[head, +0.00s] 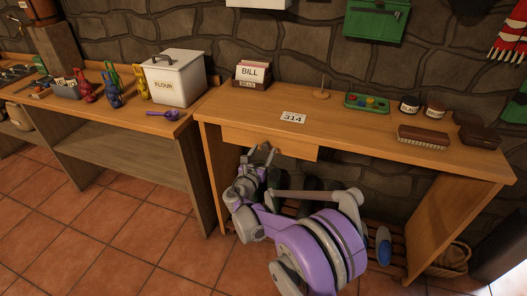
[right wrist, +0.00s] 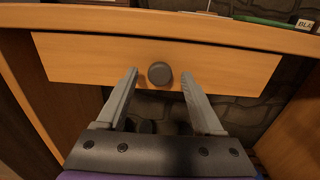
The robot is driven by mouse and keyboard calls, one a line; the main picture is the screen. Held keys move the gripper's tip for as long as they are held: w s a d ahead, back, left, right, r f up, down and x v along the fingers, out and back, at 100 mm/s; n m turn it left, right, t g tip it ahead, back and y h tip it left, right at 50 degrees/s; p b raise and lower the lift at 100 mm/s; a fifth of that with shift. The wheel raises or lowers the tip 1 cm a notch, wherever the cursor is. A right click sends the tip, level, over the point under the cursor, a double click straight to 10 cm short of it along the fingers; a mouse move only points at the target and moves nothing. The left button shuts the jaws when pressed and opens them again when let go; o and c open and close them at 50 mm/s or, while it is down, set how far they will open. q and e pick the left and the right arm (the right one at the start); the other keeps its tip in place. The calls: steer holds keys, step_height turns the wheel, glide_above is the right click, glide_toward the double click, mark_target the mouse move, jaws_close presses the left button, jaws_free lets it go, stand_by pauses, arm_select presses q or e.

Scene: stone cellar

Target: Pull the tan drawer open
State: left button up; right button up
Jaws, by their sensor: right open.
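The tan drawer (head: 240,136) sits under the top of the wooden desk and looks shut. In the right wrist view its plain front (right wrist: 235,68) spans most of the width, with a round dark grey knob (right wrist: 159,75) at its middle. My right gripper (right wrist: 159,77) is open, with one finger on each side of the knob in that view and a gap on both sides. I cannot tell how far the tips reach in depth. In the head view the right gripper (head: 262,154) is just below the drawer front, partly covering it. My left gripper is not in view.
The desk top (head: 350,132) holds a "314" card (head: 293,118), a BILL box (head: 252,74), a green tray (head: 367,102), jars and a brush (head: 423,137). A second table with a flour tin (head: 178,80) stands at left. Tiled floor (head: 120,232) is clear at the front left.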

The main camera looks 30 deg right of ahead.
steer(key=shift+w+d, duration=0.35)
steer(key=shift+d, duration=0.05)
jaws_close()
stand_by(1.3)
